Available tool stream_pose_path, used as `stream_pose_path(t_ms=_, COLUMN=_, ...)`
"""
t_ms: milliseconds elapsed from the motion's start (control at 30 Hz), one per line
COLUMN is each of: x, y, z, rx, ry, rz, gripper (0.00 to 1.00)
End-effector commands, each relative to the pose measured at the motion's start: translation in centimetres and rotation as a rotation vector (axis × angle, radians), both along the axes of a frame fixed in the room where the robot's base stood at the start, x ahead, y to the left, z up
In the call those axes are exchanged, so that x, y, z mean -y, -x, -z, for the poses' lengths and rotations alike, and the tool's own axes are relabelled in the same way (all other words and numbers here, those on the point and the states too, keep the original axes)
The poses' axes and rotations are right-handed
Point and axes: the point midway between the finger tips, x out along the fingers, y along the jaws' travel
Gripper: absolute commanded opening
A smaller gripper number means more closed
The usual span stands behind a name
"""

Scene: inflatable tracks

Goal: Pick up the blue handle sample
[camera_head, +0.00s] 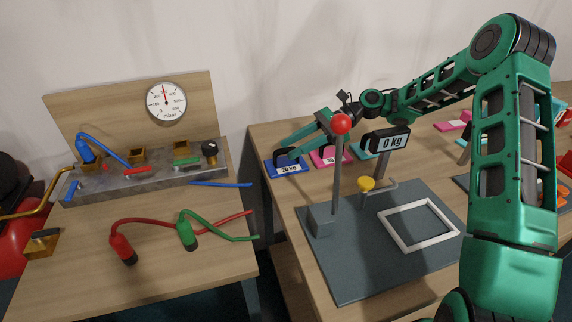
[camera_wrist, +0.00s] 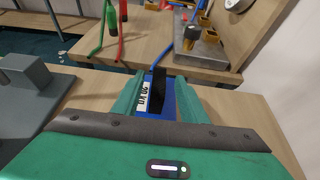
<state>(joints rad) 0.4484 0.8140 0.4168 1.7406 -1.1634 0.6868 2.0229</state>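The blue handle sample (camera_head: 274,170) is a flat blue block with a white "20 kg" label and a black upright handle, on the right table's left edge. In the wrist view the blue handle sample (camera_wrist: 168,109) lies straight ahead, its black handle between my green fingers. My gripper (camera_head: 290,155) is low over the sample in the head view, and its fingers partly hide the handle. In the wrist view my gripper (camera_wrist: 161,88) looks open, with fingers apart on either side of the handle. Whether either finger touches the handle is hard to tell.
A pink sample (camera_head: 318,158) sits close on the right, with a teal one (camera_head: 362,150) beyond. A grey scale (camera_head: 360,270) with a red-knobbed post (camera_head: 339,165) stands in front. The left table (camera_head: 190,280), across a gap, holds a gauge panel and hoses.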

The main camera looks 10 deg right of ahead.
Motion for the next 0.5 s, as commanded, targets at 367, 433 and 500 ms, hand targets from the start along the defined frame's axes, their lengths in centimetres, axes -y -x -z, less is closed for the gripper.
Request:
stream_pose_path(t_ms=367, x=0.02, y=-0.01, z=-0.03, rx=0.000, ry=0.000, rz=0.000, gripper=0.00)
stream_pose_path(t_ms=433, x=0.03, y=-0.02, z=-0.03, rx=0.000, ry=0.000, rz=0.000, gripper=0.00)
stream_pose_path(t_ms=500, x=0.03, y=-0.02, z=-0.06, rx=0.001, ry=0.000, rz=0.000, gripper=0.00)
